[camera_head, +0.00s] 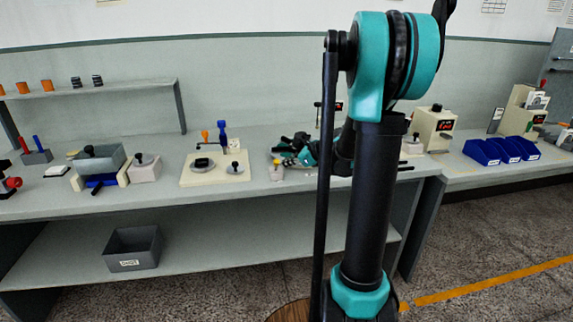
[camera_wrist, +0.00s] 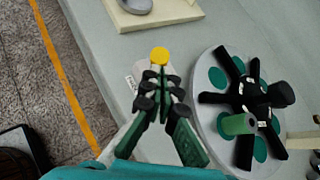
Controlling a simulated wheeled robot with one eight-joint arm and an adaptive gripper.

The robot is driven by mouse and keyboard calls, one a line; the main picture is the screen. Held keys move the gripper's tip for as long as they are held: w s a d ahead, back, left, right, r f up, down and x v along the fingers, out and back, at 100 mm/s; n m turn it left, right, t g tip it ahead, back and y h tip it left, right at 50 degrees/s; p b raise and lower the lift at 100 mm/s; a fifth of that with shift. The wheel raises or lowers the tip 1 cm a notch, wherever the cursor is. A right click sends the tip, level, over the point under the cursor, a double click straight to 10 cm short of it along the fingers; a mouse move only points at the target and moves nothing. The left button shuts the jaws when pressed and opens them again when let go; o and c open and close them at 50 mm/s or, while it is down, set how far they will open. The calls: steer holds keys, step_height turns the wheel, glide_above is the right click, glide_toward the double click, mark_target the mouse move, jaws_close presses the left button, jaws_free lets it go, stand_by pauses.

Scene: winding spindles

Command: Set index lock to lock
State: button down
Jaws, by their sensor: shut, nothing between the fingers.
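A small pale block with a label (camera_wrist: 131,82) stands beside a round plate; it looks like the index lock, but its setting cannot be read. A yellow round knob or cap (camera_wrist: 160,56) shows just beyond my fingertips. My gripper (camera_wrist: 161,75) is shut and empty, its fingers hiding much of the block; whether they touch it I cannot tell. The round plate (camera_wrist: 207,121) carries a black spoked wheel (camera_wrist: 240,90), green discs and a green cylinder (camera_wrist: 237,124). In the head view my gripper (camera_head: 283,153) is low over the bench, beside the small block (camera_head: 277,173).
A cream board (camera_head: 211,176) with round parts lies left of the block. A grey bin (camera_head: 100,163) stands farther left. Blue bins (camera_head: 500,150) and a beige device (camera_head: 433,128) are to the right. The bench front edge is close to the block.

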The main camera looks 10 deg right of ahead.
steer(key=shift+w, duration=0.15)
steer(key=shift+w+r+m+g, duration=0.4)
steer(key=shift+w+g, duration=0.2)
steer(key=shift+g, duration=0.5)
steer(key=w+g, duration=0.1)
steer(key=m+g, duration=0.1)
steer(key=shift+w+r+g+h, duration=0.3)
steer(key=shift+w, duration=0.1)
steer(key=shift+r, duration=0.8)
steer(key=shift+s+d, duration=0.1)
